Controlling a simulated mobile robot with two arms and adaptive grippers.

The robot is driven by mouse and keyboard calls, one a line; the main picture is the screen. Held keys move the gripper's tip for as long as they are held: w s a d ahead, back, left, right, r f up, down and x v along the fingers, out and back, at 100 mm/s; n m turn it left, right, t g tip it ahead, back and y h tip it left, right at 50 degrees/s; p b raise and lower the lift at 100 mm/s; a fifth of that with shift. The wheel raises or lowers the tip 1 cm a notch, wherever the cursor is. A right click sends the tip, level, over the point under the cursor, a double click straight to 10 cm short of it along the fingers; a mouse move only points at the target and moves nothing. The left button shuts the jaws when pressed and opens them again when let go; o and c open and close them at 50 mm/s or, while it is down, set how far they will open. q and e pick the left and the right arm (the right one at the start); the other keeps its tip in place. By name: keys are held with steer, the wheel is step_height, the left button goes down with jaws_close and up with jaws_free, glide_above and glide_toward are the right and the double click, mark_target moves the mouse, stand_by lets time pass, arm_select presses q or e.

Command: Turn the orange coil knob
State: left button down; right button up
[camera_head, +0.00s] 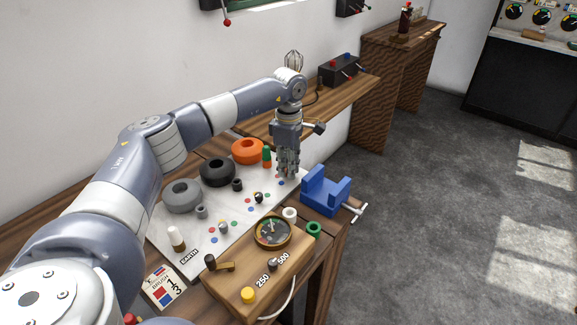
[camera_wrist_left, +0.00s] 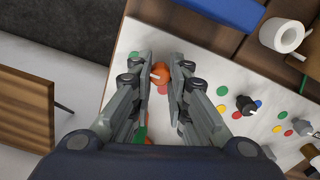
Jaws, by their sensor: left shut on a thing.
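The orange coil knob (camera_wrist_left: 158,76) is a small round knob with a white mark, on the white panel (camera_head: 215,246). In the left wrist view it sits between the fingertips of my left gripper (camera_wrist_left: 160,72). In the head view my left gripper (camera_head: 288,170) points down at the panel's far right end, and its fingers hide the knob. The gripper is shut on the knob. The orange coil (camera_head: 247,150) is a thick ring behind and to the left of the gripper. My right gripper is in neither view.
A green-and-orange post (camera_head: 267,157) stands close left of the gripper. A blue vise (camera_head: 326,190) is close on its right. Black (camera_head: 217,171) and grey coils (camera_head: 182,195) lie along the panel. A wooden meter box (camera_head: 247,270) stands in front. A wall shelf (camera_head: 335,98) is behind.

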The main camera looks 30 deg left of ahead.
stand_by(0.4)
arm_select(q)
steer(key=c, duration=1.5)
jaws_free()
steer(key=shift+c, duration=0.2)
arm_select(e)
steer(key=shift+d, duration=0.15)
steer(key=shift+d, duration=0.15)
arm_select(q)
step_height(320, 180, up, 12)
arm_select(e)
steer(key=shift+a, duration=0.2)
